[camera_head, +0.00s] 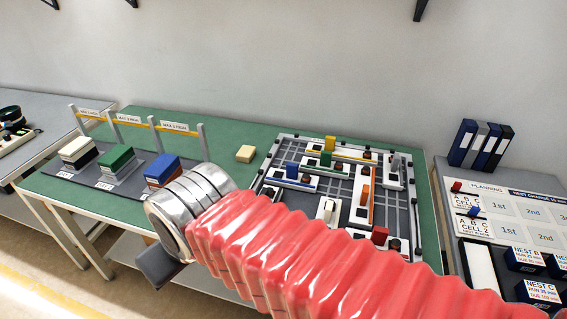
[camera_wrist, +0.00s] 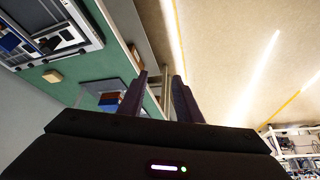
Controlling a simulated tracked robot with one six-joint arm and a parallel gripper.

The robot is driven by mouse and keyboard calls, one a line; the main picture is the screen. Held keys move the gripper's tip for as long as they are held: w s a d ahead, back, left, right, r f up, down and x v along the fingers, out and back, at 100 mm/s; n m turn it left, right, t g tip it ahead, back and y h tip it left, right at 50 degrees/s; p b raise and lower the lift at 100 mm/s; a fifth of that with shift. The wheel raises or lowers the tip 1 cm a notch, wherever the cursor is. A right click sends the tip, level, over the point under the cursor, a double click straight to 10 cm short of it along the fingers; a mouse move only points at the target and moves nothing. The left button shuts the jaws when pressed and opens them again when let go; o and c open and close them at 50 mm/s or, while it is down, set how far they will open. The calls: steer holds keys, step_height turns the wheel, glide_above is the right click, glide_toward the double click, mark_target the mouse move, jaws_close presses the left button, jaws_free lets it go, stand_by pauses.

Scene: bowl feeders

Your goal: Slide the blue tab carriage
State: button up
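The blue tab carriage (camera_head: 292,171) sits on a white rail at the left part of the grey grid board (camera_head: 285,140). The board lies on the green bench and also shows in the wrist view (camera_wrist: 95,42), cut off at the upper left. My gripper shows in the head view as a dark part (camera_head: 157,266) beyond the silver wrist, low in front of the bench edge and away from the board. In the wrist view its two dark fingers (camera_wrist: 161,92) stand apart with nothing between them. My red arm hides the board's near left part.
Other carriages, including green (camera_head: 326,158), yellow (camera_head: 330,143), orange (camera_head: 365,195) and red (camera_head: 379,235), sit on the board.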

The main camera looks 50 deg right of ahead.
steer(key=shift+o, duration=0.4)
steer(key=shift+d, duration=0.1)
steer(key=w+d+r+m+g, duration=0.1)
steer(key=w+d+m, duration=0.3)
steer(key=d+m, duration=0.3)
steer(key=w+d+r+m, duration=0.1)
steer(key=w+d+m, duration=0.4)
steer(key=d, duration=0.3)
steer(key=w+d+r+m+g, duration=0.1)
steer(key=w+d+r+m, duration=0.1)
steer(key=w+d+m, duration=0.45)
steer(key=s+d+f+m, duration=0.2)
steer(key=d+m, duration=0.2)
steer(key=d, duration=0.6)
steer(key=s+d+f+m+y, duration=0.1)
steer(key=s+d+f+m, duration=0.2)
steer(key=d, duration=0.7)
steer(key=s+d+f+m, duration=0.2)
steer(key=d+m, duration=0.4)
steer(key=d, duration=0.4)
steer(key=shift+s+d+f+t+y, duration=0.2)
steer(key=shift+d+f+t+y, duration=0.15)
steer(key=shift+f, duration=0.3)
